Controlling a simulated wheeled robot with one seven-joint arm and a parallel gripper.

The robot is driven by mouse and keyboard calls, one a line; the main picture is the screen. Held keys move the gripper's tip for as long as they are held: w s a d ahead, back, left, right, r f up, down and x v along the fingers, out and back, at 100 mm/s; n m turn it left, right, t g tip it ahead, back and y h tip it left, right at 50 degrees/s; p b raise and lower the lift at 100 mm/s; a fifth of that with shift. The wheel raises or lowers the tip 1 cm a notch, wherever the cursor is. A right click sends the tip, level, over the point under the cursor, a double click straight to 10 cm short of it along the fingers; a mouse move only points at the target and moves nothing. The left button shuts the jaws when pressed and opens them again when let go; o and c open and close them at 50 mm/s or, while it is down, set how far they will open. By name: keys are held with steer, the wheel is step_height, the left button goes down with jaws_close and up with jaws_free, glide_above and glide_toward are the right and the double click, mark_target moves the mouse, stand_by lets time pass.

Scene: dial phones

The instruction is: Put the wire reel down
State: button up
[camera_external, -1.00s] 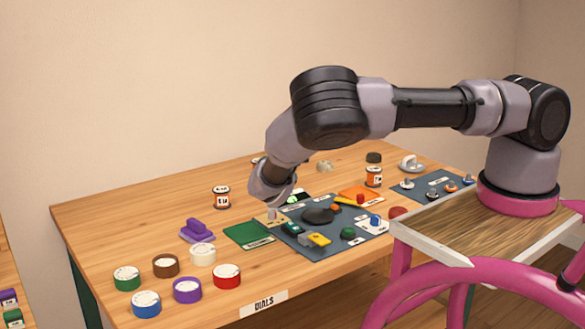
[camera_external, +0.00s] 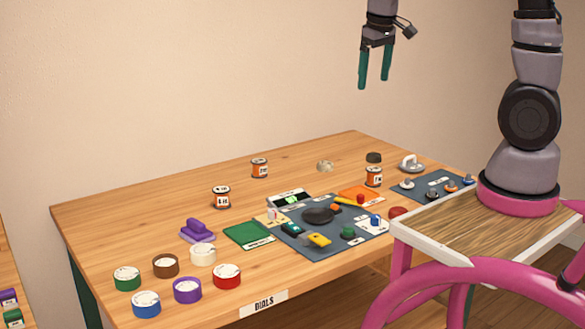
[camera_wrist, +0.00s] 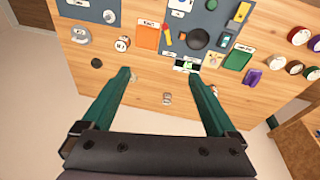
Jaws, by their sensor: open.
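Three wire reels with orange-and-white labels stand upright on the wooden table: one at the back (camera_external: 260,168), one left of the middle (camera_external: 221,197), and one at the right (camera_external: 374,177) near a dark round piece. In the wrist view, one reel (camera_wrist: 167,98) shows between my fingers' lines of sight, far below them, and another (camera_wrist: 122,43) lies farther up the picture. My gripper (camera_external: 374,82) is raised high above the table, fingers pointing down, apart and empty. Its green fingers also show in the wrist view (camera_wrist: 157,78). No reel touches them.
A dark mat (camera_external: 318,244) with a black round piece and small parts lies mid-table. Coloured tape rolls (camera_external: 187,290) fill the front left. A purple piece (camera_external: 197,231) and green mat (camera_external: 248,234) lie between. The back left table is clear.

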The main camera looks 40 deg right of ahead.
steer(key=s+r+m+t+y, duration=0.3)
steer(key=s+r+m+t, duration=0.1)
steer(key=s+r, duration=0.9)
steer(key=s+m, duration=0.1)
steer(key=s, duration=0.2)
steer(key=shift+r+t, duration=0.4)
stand_by(0.5)
steer(key=shift+o, duration=0.5)
steer(key=shift+w, duration=0.1)
